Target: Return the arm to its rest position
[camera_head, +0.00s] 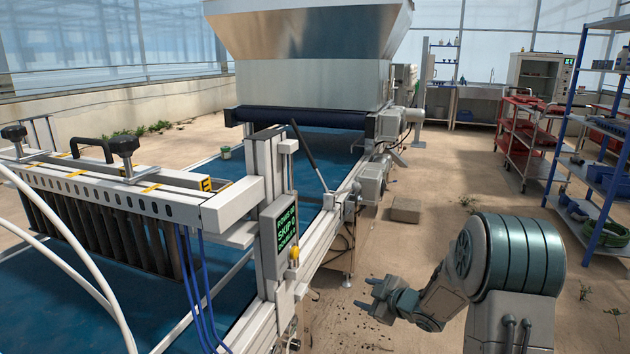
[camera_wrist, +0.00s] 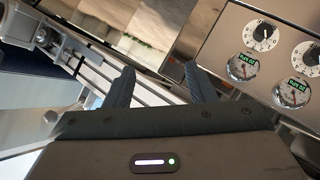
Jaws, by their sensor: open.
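My arm shows at the lower right of the head view. My gripper (camera_head: 378,298) is at its left end, beside the machine's right side and apart from it. In the wrist view my gripper (camera_wrist: 160,85) has its two dark fingers spread apart. Nothing is between them. The gripper is open and empty. Part of my arm's lower links is cut off by the picture's bottom edge.
The tray seeder has a blue belt (camera_head: 318,165), a metal hopper (camera_head: 310,85) and a green-lit display (camera_head: 287,228) left of my arm. A block (camera_head: 406,210) lies on the floor. Red carts (camera_head: 524,140) and blue shelving (camera_head: 590,150) stand right. Dials (camera_wrist: 262,35) show in the wrist view.

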